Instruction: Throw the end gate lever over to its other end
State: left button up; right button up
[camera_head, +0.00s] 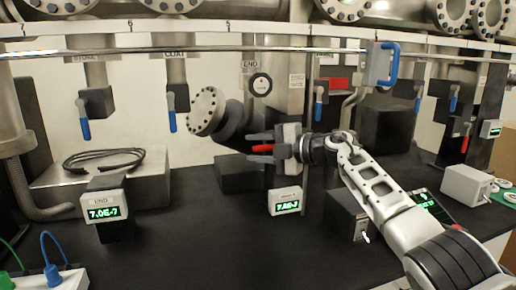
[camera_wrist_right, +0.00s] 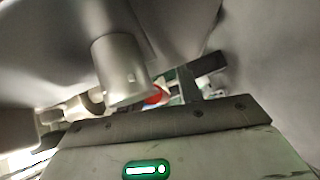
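The END label (camera_head: 251,64) and a round dial sit on the metal column at the middle of the head view. Below them a red lever handle (camera_head: 274,149), which I take for the end gate lever, lies about level. My right gripper (camera_head: 260,148) reaches it from the right, its two dark fingers apart, one above and one below the handle. I see no clear contact. In the right wrist view a small piece of red (camera_wrist_right: 153,96) shows beyond a metal cylinder (camera_wrist_right: 123,70); the rest of the lever is hidden there. My left gripper is not in view.
A flanged pipe (camera_head: 207,110) juts out just left of the gripper. A display box (camera_head: 285,200) stands below it. A rail with a blue-handled carriage (camera_head: 381,64) crosses above. Blue levers (camera_head: 172,121) hang at left.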

grip_shut()
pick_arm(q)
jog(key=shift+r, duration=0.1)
